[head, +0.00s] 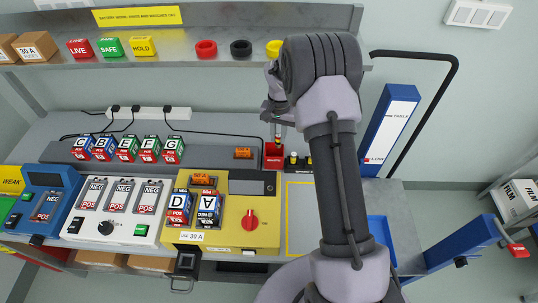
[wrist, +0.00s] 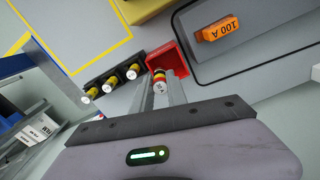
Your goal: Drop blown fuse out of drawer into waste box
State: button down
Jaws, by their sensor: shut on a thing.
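My gripper (wrist: 163,92) is shut on a small fuse (wrist: 159,79) with a red and yellow band and a pale end. The red waste box (wrist: 167,58) lies just beyond the fuse in the wrist view, and the fuse partly covers it. In the head view the waste box (head: 273,156) stands at the back of the bench, with my gripper (head: 279,128) above it. The wrist view does not settle whether the fuse is over the opening or beside it. A dark handle-like part (head: 187,264) sticks out below the yellow unit; I cannot tell if it belongs to the drawer.
A black rack of yellow-banded fuses (wrist: 111,80) stands close beside the waste box. An orange 100 A block (wrist: 222,28) lies on the grey panel. The yellow unit (head: 262,232) holds batteries D and A. A yellow-outlined area (head: 299,215) of the bench looks clear.

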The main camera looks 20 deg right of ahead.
aim_at(278, 146)
notch_tip(278, 146, down, 5)
jog(key=b, duration=0.3)
jog(key=shift+f, duration=0.2)
jog(key=c, duration=1.2)
grip_release()
jog(key=shift+r, duration=0.1)
jog(key=shift+c, duration=0.2)
notch_tip(278, 146, up, 12)
jog(key=p, duration=0.8)
jog(key=shift+s+r, duration=0.1)
jog(key=shift+r, duration=0.1)
jog(key=shift+f, duration=0.2)
